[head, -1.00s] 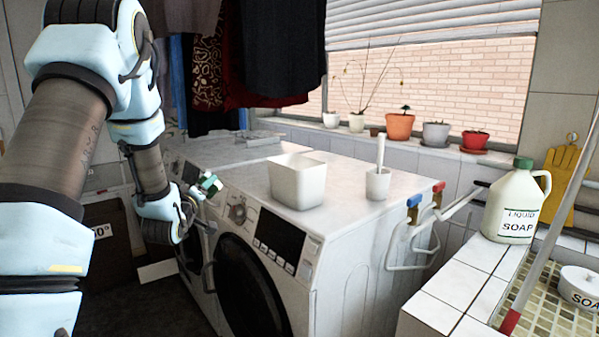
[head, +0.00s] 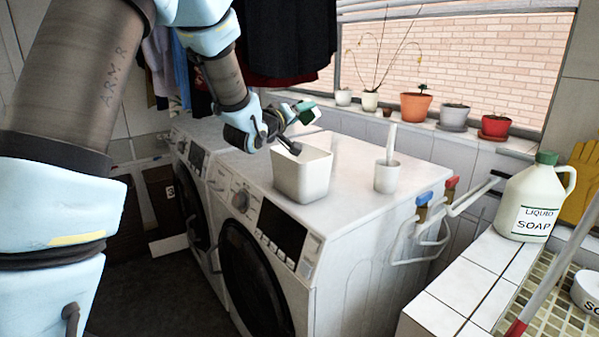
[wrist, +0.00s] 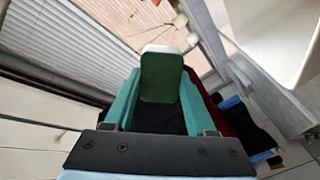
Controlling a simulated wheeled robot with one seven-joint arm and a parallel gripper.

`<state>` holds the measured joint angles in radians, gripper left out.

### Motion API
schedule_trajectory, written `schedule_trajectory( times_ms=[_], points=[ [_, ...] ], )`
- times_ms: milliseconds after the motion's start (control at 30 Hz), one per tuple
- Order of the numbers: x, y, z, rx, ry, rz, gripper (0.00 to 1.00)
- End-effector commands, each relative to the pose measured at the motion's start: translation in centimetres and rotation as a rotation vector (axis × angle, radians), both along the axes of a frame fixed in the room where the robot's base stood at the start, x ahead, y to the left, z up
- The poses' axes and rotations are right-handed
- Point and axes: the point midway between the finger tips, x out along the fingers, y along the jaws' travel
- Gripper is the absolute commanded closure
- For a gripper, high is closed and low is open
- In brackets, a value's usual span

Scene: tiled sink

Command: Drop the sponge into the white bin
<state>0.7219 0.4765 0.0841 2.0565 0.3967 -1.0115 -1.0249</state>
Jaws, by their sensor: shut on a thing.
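The sponge (head: 311,116) is a small green and white block. My gripper (head: 298,112) is shut on it, above the back left of the white bin (head: 302,180) in the head view. The wrist view shows the sponge (wrist: 161,80) between the two teal fingers, dark green side facing the camera and a white edge at its far end. The white bin is an open-topped tub standing upright on the washing machine. Its pale wall seems to show at the upper right of the wrist view (wrist: 275,40). The bin's inner floor is hidden.
A white cup (head: 386,178) with an upright handle stands right of the bin on the washing machine (head: 350,205). Clothes (head: 290,40) hang behind my arm. Potted plants (head: 415,107) line the window sill. A soap jug (head: 533,200) stands on the tiled counter at right.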

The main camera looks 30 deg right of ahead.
Motion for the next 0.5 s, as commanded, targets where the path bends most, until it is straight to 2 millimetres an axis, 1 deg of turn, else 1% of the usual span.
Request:
schedule_trajectory(
  times_ms=[33, 300, 400, 500],
  points=[
    [0.0, 0.0, -0.7, 0.001, 0.001, 0.0, 0.89],
    [0.0, 0.0, -3.9, 0.001, 0.002, 0.001, 0.89],
    [0.0, 0.0, -4.8, 0.001, 0.002, 0.001, 0.89],
    [0.0, 0.1, -5.3, 0.0, 0.0, 0.001, 0.89]
  ],
)
